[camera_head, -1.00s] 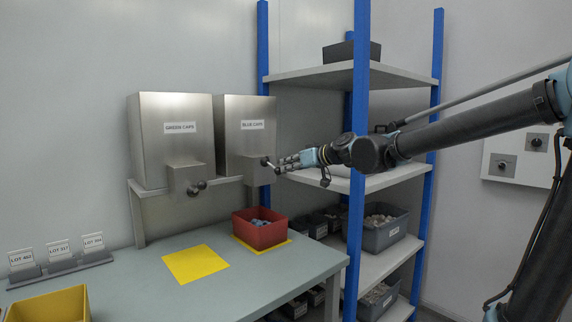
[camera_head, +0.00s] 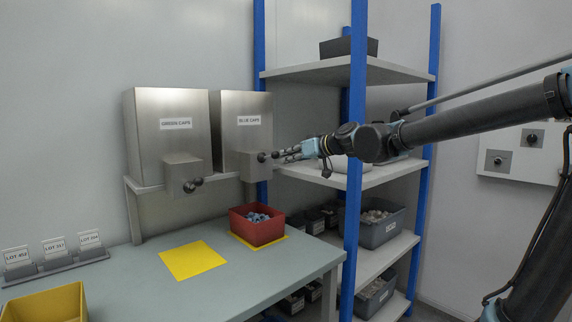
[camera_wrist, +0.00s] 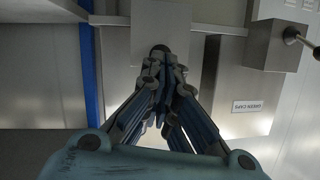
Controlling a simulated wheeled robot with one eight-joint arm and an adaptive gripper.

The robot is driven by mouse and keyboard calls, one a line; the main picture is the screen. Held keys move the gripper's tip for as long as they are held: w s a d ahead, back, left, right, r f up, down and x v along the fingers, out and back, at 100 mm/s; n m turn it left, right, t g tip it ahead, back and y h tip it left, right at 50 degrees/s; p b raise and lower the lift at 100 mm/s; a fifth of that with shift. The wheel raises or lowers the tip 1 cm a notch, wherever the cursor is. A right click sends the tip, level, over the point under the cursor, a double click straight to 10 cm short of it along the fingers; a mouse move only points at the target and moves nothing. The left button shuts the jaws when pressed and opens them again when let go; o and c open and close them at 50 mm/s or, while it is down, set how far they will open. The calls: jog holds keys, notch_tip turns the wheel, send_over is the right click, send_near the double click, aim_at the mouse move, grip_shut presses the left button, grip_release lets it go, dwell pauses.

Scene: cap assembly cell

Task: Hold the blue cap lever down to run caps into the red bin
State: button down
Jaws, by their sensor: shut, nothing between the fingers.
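The blue caps dispenser (camera_head: 240,105) is a steel box on a wall ledge. Its lever (camera_head: 275,154) ends in a dark knob and sticks out slightly upward from the outlet block. My gripper (camera_head: 283,155) is shut and empty, its fingertips at or just right of the knob; I cannot tell if they touch. In the wrist view my gripper (camera_wrist: 162,75) shows closed fingers, with a dark round knob (camera_wrist: 160,50) just beyond them. The red bin (camera_head: 258,232) stands below the outlet on the table and holds a heap of blue caps (camera_head: 257,217).
The green caps dispenser (camera_head: 168,140) stands to the left, with its own lever (camera_head: 196,182). An empty yellow mat (camera_head: 193,262) lies on the table (camera_head: 135,280). A blue-post shelf rack (camera_head: 355,130) stands close on the right. A yellow bin (camera_head: 45,305) is at front left.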

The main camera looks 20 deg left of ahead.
jog(key=v, duration=1.1)
jog(key=shift+w+f, duration=0.1)
